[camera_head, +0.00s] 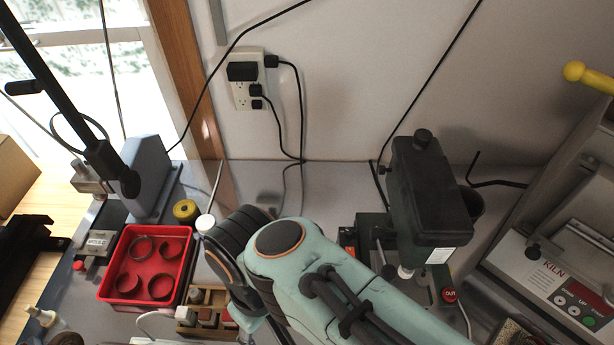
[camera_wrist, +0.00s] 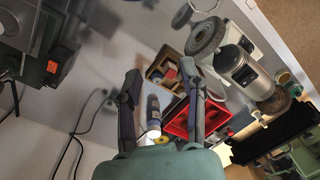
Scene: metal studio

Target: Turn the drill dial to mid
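The dark green and black drill press (camera_head: 430,190) stands against the wall right of centre in the head view. I cannot make out its dial in either view. Part of a dark machine, likely the drill, shows at the left of the wrist view (camera_wrist: 40,45), apart from my gripper. My gripper (camera_wrist: 160,78) is open, its two fingers spread with nothing held between them. In the head view my arm hides most of the gripper and covers part of the bench left of the drill.
A red tray (camera_head: 184,285) with several rings and a wooden block holder (camera_head: 208,300) are on the left. A grinder (camera_wrist: 235,65) is near the right finger in the wrist view. The kiln (camera_head: 560,270) stands on the right. Cables hang from the outlet (camera_head: 242,95).

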